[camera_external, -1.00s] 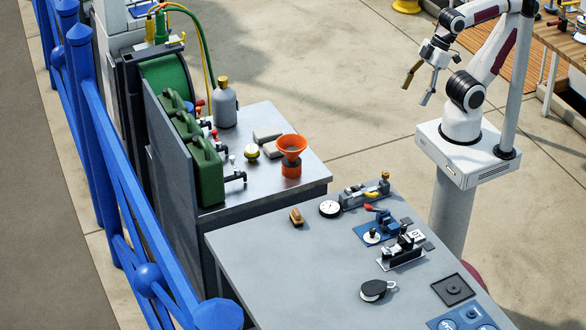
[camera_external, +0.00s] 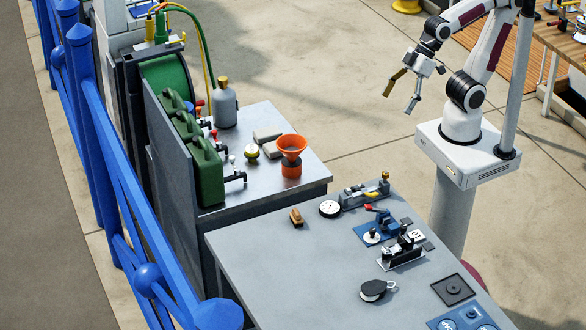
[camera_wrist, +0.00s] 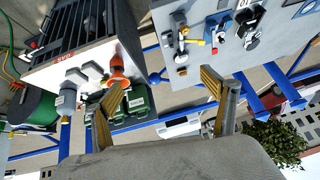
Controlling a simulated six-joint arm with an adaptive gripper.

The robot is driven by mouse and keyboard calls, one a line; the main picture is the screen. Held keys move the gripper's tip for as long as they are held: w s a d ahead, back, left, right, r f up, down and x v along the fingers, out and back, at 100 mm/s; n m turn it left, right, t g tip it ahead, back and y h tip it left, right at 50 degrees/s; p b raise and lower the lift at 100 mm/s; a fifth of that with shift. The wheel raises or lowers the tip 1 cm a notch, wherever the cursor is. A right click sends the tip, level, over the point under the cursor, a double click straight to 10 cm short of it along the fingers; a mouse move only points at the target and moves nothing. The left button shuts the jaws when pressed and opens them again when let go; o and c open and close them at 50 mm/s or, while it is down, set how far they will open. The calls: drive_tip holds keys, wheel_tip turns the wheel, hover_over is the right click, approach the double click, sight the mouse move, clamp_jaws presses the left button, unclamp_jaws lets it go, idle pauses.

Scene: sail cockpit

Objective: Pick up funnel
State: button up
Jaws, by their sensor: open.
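The orange funnel (camera_external: 291,148) stands upright at the right end of the metal-topped bench, wide mouth up, on an orange base with a dark band. It also shows in the wrist view (camera_wrist: 117,70), left of centre, partly behind one finger. My gripper (camera_external: 402,98) is open and empty, in the air to the right of the funnel and well apart from it. In the wrist view its two fingers (camera_wrist: 163,110) are spread wide, with nothing between them.
The metal bench (camera_external: 255,189) also carries green jerrycans (camera_external: 206,168), a grey bottle (camera_external: 224,104), a yellow round item (camera_external: 252,150) and grey blocks. The grey table (camera_external: 310,262) in front holds a gauge (camera_external: 330,208), a pulley block (camera_external: 374,290) and fittings. A blue railing (camera_external: 110,170) runs along the left.

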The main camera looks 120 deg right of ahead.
sight(291, 145)
drive_tip(key=w+d+f+m+t+h, duration=0.1)
drive_tip(key=w+f+m+t, duration=0.15)
drive_tip(key=w, duration=0.85)
drive_tip(key=w+d+f+m+t+h, duration=0.1)
drive_tip(key=w+f+m, duration=0.15)
drive_tip(key=w, duration=0.75)
drive_tip(key=w+d+f+m+t+h, duration=0.1)
drive_tip(key=w+d+f+m+h, duration=0.1)
drive_tip(key=w+d+f+h, duration=0.4)
drive_tip(key=s+d+f+m+t+h, duration=0.1)
drive_tip(key=s+d+f+h, duration=0.4)
drive_tip(key=f, duration=0.5)
drive_tip(key=shift+s+d+h, duration=0.4)
drive_tip(key=shift+s+d, duration=0.15)
drive_tip(key=shift+d, duration=0.35)
drive_tip(key=x, duration=0.2)
drive_tip(key=shift+w+d+f, duration=0.1)
drive_tip(key=shift+w+d, duration=0.1)
drive_tip(key=shift+w, duration=0.05)
drive_tip(key=shift+w+d, duration=0.1)
